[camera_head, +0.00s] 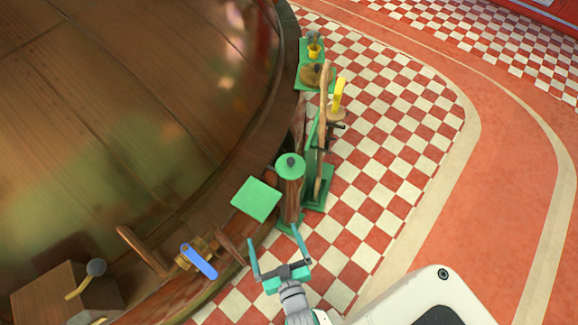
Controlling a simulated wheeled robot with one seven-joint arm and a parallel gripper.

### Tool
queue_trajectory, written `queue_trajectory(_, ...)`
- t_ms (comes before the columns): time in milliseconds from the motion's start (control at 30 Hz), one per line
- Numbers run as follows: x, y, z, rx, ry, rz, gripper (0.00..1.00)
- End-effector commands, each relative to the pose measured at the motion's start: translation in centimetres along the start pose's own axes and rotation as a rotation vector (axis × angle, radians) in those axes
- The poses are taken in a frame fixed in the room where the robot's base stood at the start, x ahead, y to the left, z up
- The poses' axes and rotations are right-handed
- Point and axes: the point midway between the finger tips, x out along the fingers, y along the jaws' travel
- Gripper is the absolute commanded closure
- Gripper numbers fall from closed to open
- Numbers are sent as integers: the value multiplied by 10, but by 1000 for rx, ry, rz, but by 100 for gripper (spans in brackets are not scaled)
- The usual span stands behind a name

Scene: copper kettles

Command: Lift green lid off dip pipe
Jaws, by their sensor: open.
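The round green lid (291,165) with a small dark knob sits on top of the upright brown dip pipe (290,203), beside the big copper kettle. My gripper (274,238) is open and empty. In the picture it is below the lid, in front of the foot of the pipe. Its two teal fingers point up the picture and are apart from the lid.
The copper kettle (130,90) fills the left. A square green plate (256,199) is just left of the pipe. A blue handle (198,261) is lower left. Green stands with a yellow-handled part (339,95) stand behind the pipe. Checkered floor (390,150) is open to the right.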

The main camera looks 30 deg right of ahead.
Motion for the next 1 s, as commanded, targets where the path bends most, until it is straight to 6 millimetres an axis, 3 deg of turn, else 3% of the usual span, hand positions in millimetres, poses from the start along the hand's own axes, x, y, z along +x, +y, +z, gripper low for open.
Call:
queue_trajectory(33,24,11,2,6,3,27,0)
queue_trajectory(200,91,43,10,31,-11,93,0)
queue_trajectory(433,171,89,6,80,-28,175,0)
queue_trajectory(600,201,111,1,105,-37,209,0)
queue_trajectory(1000,245,133,1,119,-40,230,0)
